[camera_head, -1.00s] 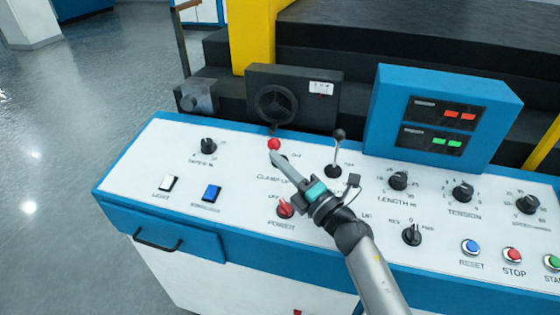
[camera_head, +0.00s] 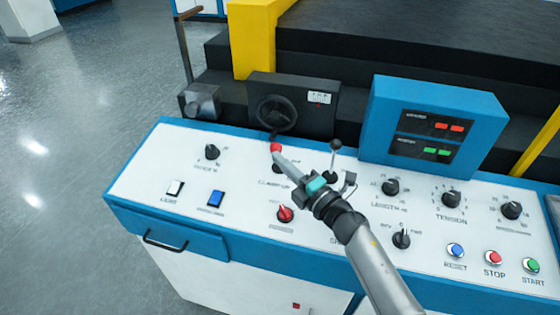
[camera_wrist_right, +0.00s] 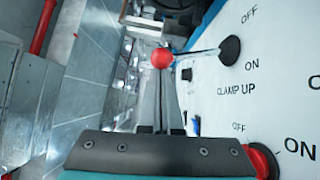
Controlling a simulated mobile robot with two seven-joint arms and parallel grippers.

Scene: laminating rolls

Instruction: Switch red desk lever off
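The red desk lever has a red ball knob (camera_head: 275,147) on a thin shaft near the back edge of the desk, at the CLAMP UP label. In the right wrist view the ball (camera_wrist_right: 162,58) is at the far end of the shaft, which runs right to a black base (camera_wrist_right: 230,50) between OFF and ON marks. My right gripper (camera_head: 277,153) looks shut, its narrow fingers together with their tips at the ball. In the right wrist view the fingers (camera_wrist_right: 161,85) point at the ball; whether they touch it I cannot tell. My left gripper is not in view.
A red POWER knob (camera_head: 285,213) sits in front of the lever. A black-ball lever (camera_head: 335,146) stands to its right. A black handwheel (camera_head: 276,113) is behind. Light (camera_head: 174,188) and blue (camera_head: 216,198) switches lie left. A blue display box (camera_head: 434,125) stands at the back right.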

